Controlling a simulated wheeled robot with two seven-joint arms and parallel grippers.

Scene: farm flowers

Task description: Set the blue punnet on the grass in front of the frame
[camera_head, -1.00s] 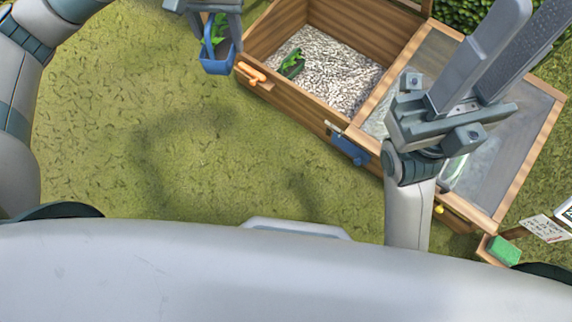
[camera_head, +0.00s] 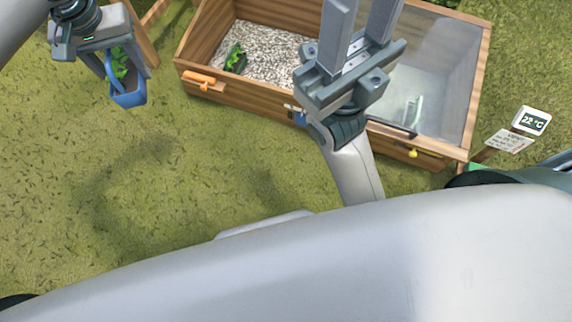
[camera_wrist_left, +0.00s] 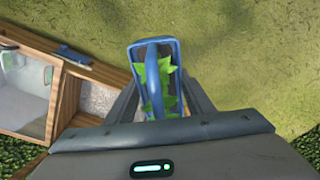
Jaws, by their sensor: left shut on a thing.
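The blue punnet (camera_head: 129,98) hangs from my left gripper (camera_head: 122,72) in the head view, with green leaves inside. It is held above the grass (camera_head: 130,160), left of the wooden frame (camera_head: 250,98). My left gripper is shut on the punnet's handle. In the left wrist view the punnet (camera_wrist_left: 154,50) shows between the fingers, with the grass beyond it. My right gripper (camera_head: 365,22) stands over the frame and hides part of its middle. Its two fingers are apart and nothing shows between them.
The frame's left part holds pale gravel (camera_head: 270,52) and a small green plant (camera_head: 236,58). Its right part is under a glass cover (camera_head: 435,65). A temperature display (camera_head: 532,121) and a paper sign (camera_head: 509,141) stand at the right. The grass in front of the frame's left is clear.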

